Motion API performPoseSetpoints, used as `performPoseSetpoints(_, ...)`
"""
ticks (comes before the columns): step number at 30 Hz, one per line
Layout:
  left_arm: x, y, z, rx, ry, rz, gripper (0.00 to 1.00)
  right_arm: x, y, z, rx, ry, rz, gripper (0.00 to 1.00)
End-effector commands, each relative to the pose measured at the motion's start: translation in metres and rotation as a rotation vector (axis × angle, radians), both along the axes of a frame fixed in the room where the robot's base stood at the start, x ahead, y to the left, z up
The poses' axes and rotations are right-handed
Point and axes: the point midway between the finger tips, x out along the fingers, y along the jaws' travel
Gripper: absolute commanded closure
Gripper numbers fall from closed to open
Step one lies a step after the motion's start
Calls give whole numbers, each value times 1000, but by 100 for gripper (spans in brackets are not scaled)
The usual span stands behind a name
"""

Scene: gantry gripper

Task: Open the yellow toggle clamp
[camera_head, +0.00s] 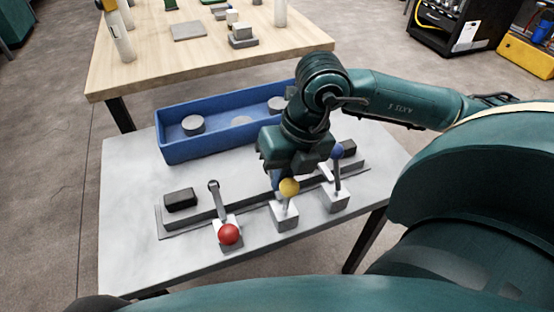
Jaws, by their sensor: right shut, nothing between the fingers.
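The yellow toggle clamp has a grey block base (284,217) and an upright lever topped by a yellow ball (289,187). It stands between two other clamps at the front of the grey fixture on the white table. My right gripper (279,180) points down just behind the yellow ball, and its fingers are shut with nothing between them. The fingers are partly hidden, and I cannot tell whether they touch the lever. The gripper body covers part of the fixture behind the clamp. My left gripper is not in view.
The red-ball clamp (229,234) is at left, its ball low at the front and its arm raised. The blue-ball clamp (337,152) stands upright at right. A black block (180,199) sits on the fixture's left end. A blue bin (180,150) with grey discs lies behind.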

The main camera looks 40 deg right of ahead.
Motion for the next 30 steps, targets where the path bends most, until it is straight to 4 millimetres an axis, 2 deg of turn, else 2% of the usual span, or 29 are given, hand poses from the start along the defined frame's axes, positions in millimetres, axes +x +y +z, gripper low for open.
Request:
performPoseSetpoints(4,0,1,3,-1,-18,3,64,-11,2,-2,-1,0,1,100)
performPoseSetpoints(6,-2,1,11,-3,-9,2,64,-16,3,2,-2,3,0,100)
performPoseSetpoints(7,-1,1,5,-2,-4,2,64,-14,3,-1,-2,1,-1,100)
performPoseSetpoints(11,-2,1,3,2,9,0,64,-12,3,3,-1,-1,-2,100)
performPoseSetpoints(17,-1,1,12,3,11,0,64,-5,1,18,0,-1,-2,100)
performPoseSetpoints(23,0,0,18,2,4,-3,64,-3,1,25,-1,-2,-1,100)
performPoseSetpoints(30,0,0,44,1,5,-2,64,-4,1,59,-1,-3,-1,100)
